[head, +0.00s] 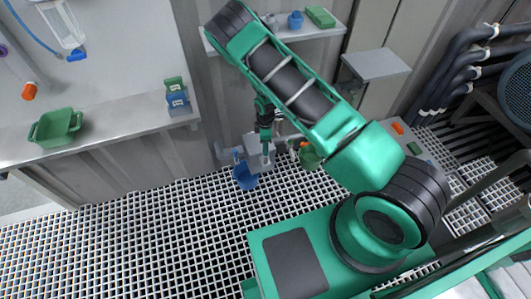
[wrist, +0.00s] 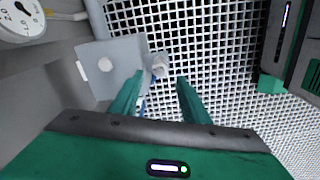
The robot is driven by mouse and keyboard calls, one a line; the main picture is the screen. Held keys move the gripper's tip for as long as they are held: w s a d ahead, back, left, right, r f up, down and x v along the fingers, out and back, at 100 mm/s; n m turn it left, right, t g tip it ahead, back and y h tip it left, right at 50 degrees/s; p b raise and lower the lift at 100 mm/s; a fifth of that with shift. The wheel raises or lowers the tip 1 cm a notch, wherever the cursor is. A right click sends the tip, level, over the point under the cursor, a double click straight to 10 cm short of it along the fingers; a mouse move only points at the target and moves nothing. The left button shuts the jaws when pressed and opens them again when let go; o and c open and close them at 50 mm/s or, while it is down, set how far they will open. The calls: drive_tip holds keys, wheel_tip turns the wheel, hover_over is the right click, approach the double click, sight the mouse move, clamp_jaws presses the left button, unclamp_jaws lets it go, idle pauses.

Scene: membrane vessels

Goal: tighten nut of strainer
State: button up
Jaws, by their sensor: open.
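My green gripper (head: 266,143) is low over the grating, close to a grey bracket plate (head: 255,152) near the wall. In the wrist view my gripper (wrist: 159,98) has its two fingers apart, with nothing visible held between them. A pale grey knob-like fitting (wrist: 159,66) lies just beyond the fingertips, nearer the left finger; I cannot tell for sure that it is the strainer's nut.
A round dial gauge (wrist: 20,18) is at the upper left of the wrist view. A grey bench (head: 110,122) with a green tub (head: 55,127) stands at left. A shelf (head: 285,34) is above. The floor grating (head: 130,230) is clear.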

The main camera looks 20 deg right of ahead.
drive_tip(key=shift+f, duration=2.7)
drive_tip(key=shift+d, duration=0.1)
drive_tip(key=c, duration=1.1)
